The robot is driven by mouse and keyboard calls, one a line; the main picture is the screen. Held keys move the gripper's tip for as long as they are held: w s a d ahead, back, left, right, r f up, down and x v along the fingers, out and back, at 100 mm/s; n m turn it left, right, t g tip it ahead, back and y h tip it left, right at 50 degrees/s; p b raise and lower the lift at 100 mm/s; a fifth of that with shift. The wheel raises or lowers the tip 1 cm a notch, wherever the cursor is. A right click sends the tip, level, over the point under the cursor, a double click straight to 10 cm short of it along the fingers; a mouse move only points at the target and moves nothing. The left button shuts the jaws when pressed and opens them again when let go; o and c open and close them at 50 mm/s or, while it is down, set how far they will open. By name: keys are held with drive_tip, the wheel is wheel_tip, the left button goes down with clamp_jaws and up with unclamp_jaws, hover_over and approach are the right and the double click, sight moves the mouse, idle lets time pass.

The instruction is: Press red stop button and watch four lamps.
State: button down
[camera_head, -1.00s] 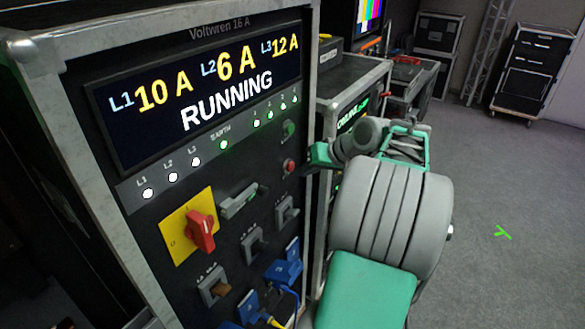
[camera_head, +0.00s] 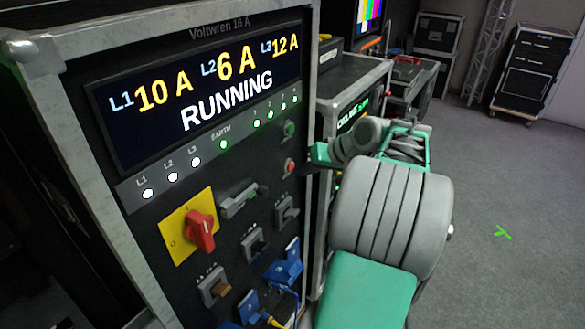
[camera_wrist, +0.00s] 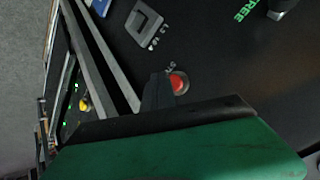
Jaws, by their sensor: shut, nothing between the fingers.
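The red stop button (camera_head: 289,166) is on the dark panel of the Voltwren cabinet, below a green button (camera_head: 289,128). It also shows in the wrist view (camera_wrist: 179,82). Four small numbered lamps (camera_head: 276,110) above it are all lit green. The display (camera_head: 200,90) reads RUNNING, with L1 10 A, L2 6 A and L3 12 A. My gripper (camera_head: 309,168) is shut and empty, just right of the red button. In the wrist view its fingertips (camera_wrist: 160,82) overlap the button's left edge; whether they touch it I cannot tell.
A yellow plate with a red rotary switch (camera_head: 200,230) and a grey handle (camera_head: 240,200) sit lower on the panel. Blue plugs with cables (camera_head: 285,268) stick out below. Another case (camera_head: 350,75) stands close behind my arm. The floor at right is open.

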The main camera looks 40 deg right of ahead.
drive_tip(key=shift+w, duration=0.1)
idle(0.7)
drive_tip(key=shift+w+a, duration=0.15)
drive_tip(key=shift+w, duration=0.15)
drive_tip(key=shift+w+a, duration=0.15)
drive_tip(key=shift+w, duration=0.2)
idle(0.6)
drive_tip(key=shift+s+d+p, duration=0.3)
drive_tip(key=shift+s, duration=0.45)
drive_tip(key=s, duration=0.1)
drive_tip(key=s+d, duration=0.1)
drive_tip(key=s, duration=0.2)
drive_tip(key=shift+s+d+p, duration=0.3)
drive_tip(key=shift+s+p, duration=0.05)
drive_tip(key=shift+p, duration=0.05)
idle(0.6)
